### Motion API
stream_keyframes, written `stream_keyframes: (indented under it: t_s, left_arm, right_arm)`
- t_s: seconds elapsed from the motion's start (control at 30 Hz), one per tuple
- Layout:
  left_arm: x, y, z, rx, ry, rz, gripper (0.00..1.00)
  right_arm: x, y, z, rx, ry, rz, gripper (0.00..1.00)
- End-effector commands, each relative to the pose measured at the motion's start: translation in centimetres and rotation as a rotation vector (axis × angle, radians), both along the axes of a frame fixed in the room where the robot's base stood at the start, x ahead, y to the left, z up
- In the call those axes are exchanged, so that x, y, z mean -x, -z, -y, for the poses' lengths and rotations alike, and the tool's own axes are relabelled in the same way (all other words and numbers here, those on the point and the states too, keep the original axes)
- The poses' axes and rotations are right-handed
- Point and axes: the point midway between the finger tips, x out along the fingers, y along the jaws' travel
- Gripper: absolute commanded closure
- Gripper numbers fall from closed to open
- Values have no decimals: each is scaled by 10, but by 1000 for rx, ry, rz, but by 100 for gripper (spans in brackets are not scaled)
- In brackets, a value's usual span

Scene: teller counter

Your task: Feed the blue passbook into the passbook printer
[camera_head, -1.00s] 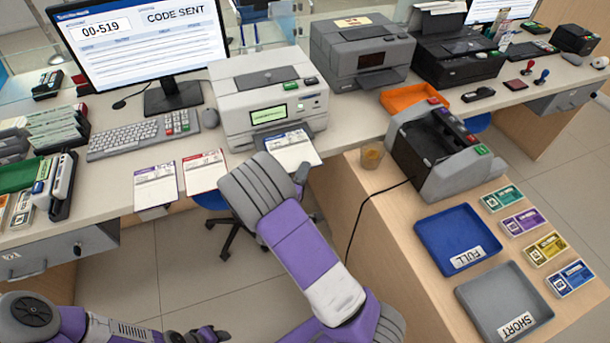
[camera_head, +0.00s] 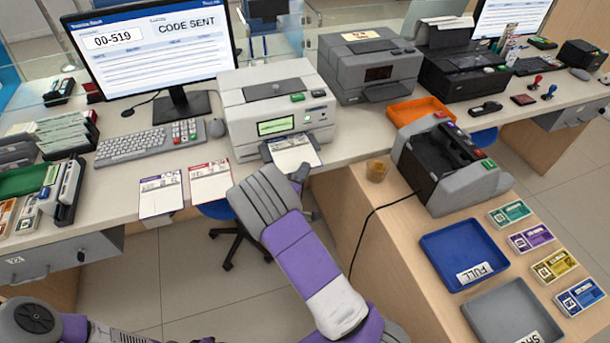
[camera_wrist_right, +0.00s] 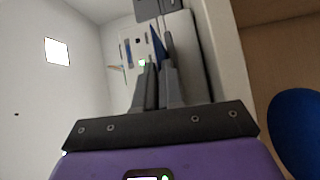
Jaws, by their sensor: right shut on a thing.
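The passbook printer (camera_head: 262,82) is the white machine with a green-lit screen, on the counter right of the keyboard. The blue passbook (camera_head: 294,152) lies flat and open at its front, below the screen. Its far edge meets the printer front; I cannot tell how deep it is in the slot. My right gripper (camera_head: 302,172) is shut on its near edge, partly hidden by my wrist. In the right wrist view, the fingers (camera_wrist_right: 159,84) are close together with a blue piece (camera_wrist_right: 157,44) of the passbook beyond them. My left gripper is out of view below the picture.
A purple-edged passbook (camera_head: 160,194) and a red-edged one (camera_head: 210,181) lie at the counter's front edge. A grey printer (camera_head: 370,65) stands to the right.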

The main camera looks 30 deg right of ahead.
Motion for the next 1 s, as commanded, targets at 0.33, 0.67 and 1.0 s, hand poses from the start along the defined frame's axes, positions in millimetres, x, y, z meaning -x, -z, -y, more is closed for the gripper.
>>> stream_keyframes:
  t_s: [0.33,0.67,1.0]
  left_arm:
    - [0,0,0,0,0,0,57]
    - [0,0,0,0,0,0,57]
    - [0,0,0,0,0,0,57]
  right_arm:
    - [-16,1,4,0,1,1,100]
    - [-22,1,6,1,0,0,100]
    - [-22,1,5,1,0,-1,77]
